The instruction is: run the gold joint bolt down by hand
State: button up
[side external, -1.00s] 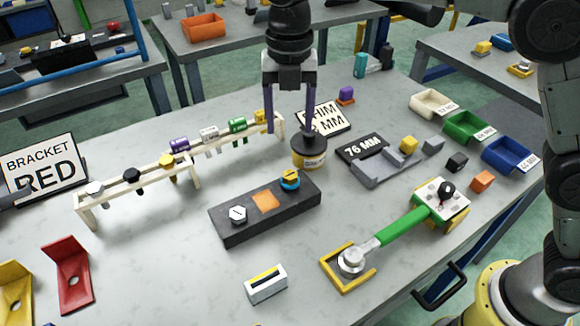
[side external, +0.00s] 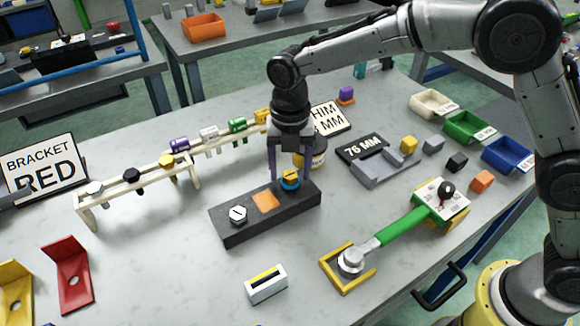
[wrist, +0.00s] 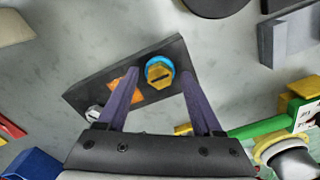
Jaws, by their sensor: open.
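The gold joint bolt (side external: 291,174) has a slotted hex head and sits on a blue ring (side external: 289,184) at the right end of a dark block (side external: 228,223). In the wrist view the bolt (wrist: 159,76) shows between my two purple fingers, near their tips. My gripper (side external: 290,178) is open and points down over that end of the block. The fingertips are on either side of the bolt head, with gaps in the wrist view. I cannot tell their exact height against the head. A silver bolt (side external: 238,214) and an orange square (side external: 265,201) are on the same block.
A cream rack (side external: 130,184) with bolts and coloured cylinders is to the left. A green-handled wrench (side external: 400,228) lies to the right.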

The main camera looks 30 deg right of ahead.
grip_shut()
jog(key=shift+m, duration=0.3)
